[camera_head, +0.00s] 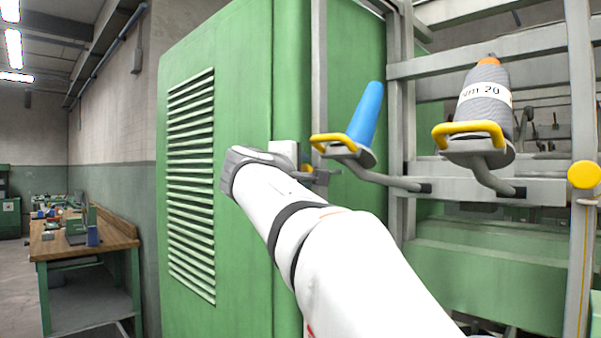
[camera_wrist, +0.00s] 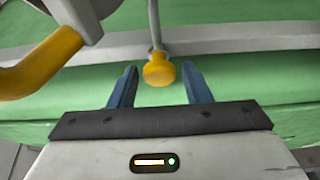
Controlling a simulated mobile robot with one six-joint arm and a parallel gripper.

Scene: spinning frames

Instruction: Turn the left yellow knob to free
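In the wrist view a round yellow knob (camera_wrist: 159,74) on a thin grey stem shows between the two blue fingertips of my gripper (camera_wrist: 160,69). The fingers are open, with a gap on either side of the knob. I cannot tell how deep the knob lies between them. In the head view my gripper (camera_head: 322,177) is beside the green cabinet, below the left yellow handle, partly hidden by my wrist. Another round yellow knob (camera_head: 584,174) is on a grey post at the far right, well away from my gripper.
A blue cone (camera_head: 366,114) stands on a holder with a yellow handle (camera_head: 334,140), just above my gripper. A grey yarn bobbin (camera_head: 484,103) stands on a second holder with a yellow handle (camera_head: 468,130). The green cabinet (camera_head: 240,75) is close to my arm.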

